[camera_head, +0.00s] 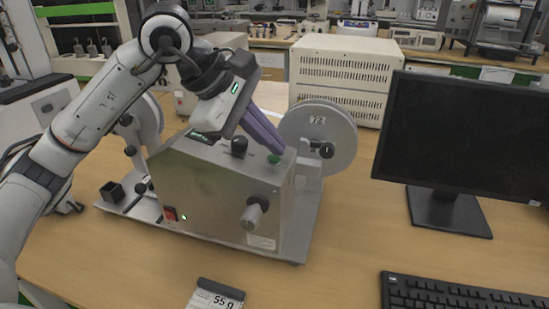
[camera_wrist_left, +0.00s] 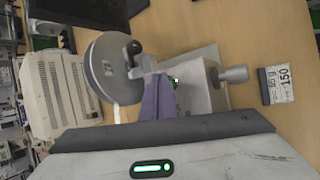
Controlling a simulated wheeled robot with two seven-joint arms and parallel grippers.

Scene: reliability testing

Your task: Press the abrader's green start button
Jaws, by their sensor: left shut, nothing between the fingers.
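The abrader (camera_head: 212,195) is a metal box with a wheel on each side, standing on the wooden table. Its green start button (camera_head: 273,159) is on the top face near the right end. My left gripper (camera_head: 279,147) comes down over the top with its purple fingers shut and empty. Their tips are right beside the button in the picture; I cannot tell whether they touch it. In the left wrist view the purple fingers (camera_wrist_left: 157,92) reach toward the abrader's top (camera_wrist_left: 194,92) and partly hide it. My right gripper is not in view.
The right wheel (camera_head: 318,130) stands close to the fingers. A black knob (camera_head: 239,146) is on the top face and a silver knob (camera_head: 254,213) on the front. A monitor (camera_head: 462,135) and keyboard (camera_head: 455,294) are at the right. A white cabinet (camera_head: 343,74) stands behind.

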